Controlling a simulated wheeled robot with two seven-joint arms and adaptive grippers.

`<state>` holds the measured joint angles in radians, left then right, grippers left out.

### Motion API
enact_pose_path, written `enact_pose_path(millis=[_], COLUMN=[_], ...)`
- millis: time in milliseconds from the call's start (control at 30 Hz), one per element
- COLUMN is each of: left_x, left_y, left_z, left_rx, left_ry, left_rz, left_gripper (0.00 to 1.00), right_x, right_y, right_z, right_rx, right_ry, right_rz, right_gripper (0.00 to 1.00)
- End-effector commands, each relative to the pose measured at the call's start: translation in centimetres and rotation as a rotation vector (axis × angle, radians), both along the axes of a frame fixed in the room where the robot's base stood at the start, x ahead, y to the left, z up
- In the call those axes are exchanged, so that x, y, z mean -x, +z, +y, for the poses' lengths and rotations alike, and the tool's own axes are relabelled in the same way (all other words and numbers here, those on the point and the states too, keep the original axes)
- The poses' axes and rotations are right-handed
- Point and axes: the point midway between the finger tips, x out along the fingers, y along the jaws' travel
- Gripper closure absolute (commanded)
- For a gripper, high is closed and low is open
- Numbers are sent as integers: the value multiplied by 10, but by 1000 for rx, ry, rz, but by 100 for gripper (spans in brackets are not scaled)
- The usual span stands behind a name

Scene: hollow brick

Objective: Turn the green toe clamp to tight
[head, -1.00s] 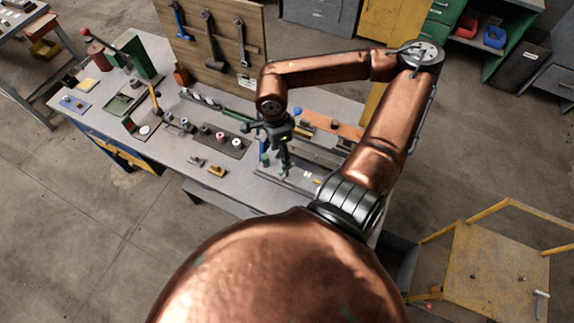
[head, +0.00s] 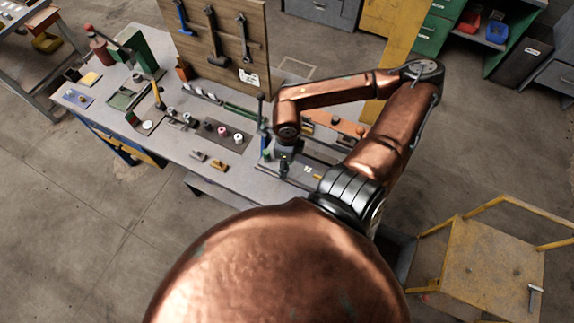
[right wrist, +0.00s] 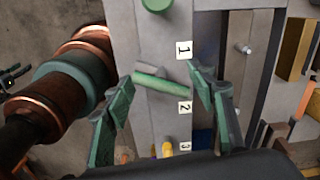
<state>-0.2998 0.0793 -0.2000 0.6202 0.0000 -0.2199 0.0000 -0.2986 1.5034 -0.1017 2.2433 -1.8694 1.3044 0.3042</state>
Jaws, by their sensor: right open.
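A green bar-shaped handle (right wrist: 161,86), which looks like the green toe clamp, lies nearly crosswise on a grey metal plate (right wrist: 150,120) between labels 1 and 2 in the right wrist view. My right gripper (right wrist: 163,90) is open, with one finger on each side of the green handle in the picture. I see no finger touching it and cannot tell how far above it they are. In the head view my right gripper (head: 284,168) points down at the bench's near right part, and the handle is not clear there. My left gripper is not in view.
A round green knob (right wrist: 156,4) and a yellow piece (right wrist: 167,148) sit on the same plate. The bench (head: 200,145) carries several small parts, and a pegboard with tools (head: 215,50) stands behind. A yellow cart (head: 490,262) is at right.

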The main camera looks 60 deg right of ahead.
Motion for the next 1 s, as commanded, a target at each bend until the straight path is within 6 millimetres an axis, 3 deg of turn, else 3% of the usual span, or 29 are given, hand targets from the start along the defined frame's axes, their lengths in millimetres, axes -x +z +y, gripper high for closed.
enact_pose_path(millis=[400, 1000], left_x=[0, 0], left_y=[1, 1], left_z=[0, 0], left_rx=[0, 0], left_ry=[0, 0], left_rz=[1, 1], left_gripper=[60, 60], right_x=[0, 0], right_y=[-10, -10], right_z=[0, 0], right_rx=[1, 0], right_ry=[1, 1], right_rz=[0, 1], right_gripper=[49, 90])
